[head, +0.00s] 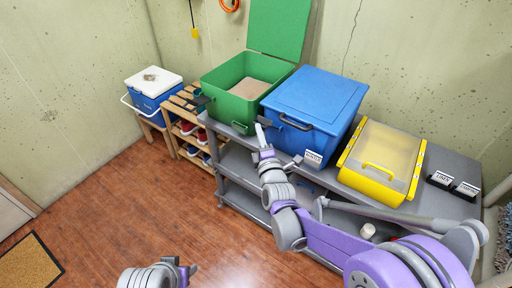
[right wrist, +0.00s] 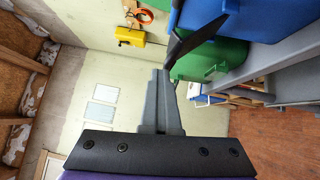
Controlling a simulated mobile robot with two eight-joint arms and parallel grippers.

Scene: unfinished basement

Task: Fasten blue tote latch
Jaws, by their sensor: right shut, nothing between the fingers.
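The blue tote (head: 315,98) stands on the grey shelf with its blue lid down. A dark grey latch (head: 295,122) juts out from its front, near the rim; in the right wrist view the dark latch lever (right wrist: 195,40) sticks out from the blue wall. A white label (head: 313,157) is on the tote's front. My right gripper (head: 261,132) is shut and empty, just left of the latch. In the right wrist view its fingertips (right wrist: 161,74) look close to the lever's end; I cannot tell if they touch. My left gripper (head: 187,272) is low at the bottom edge, its jaws unclear.
A green tote (head: 235,105) with its lid raised stands left of the blue one, a yellow tote (head: 372,178) with a clear lid to the right. Small label blocks (head: 453,187) lie at the right end. A blue-white cooler (head: 152,85) is far left. The wooden floor (head: 120,200) is clear.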

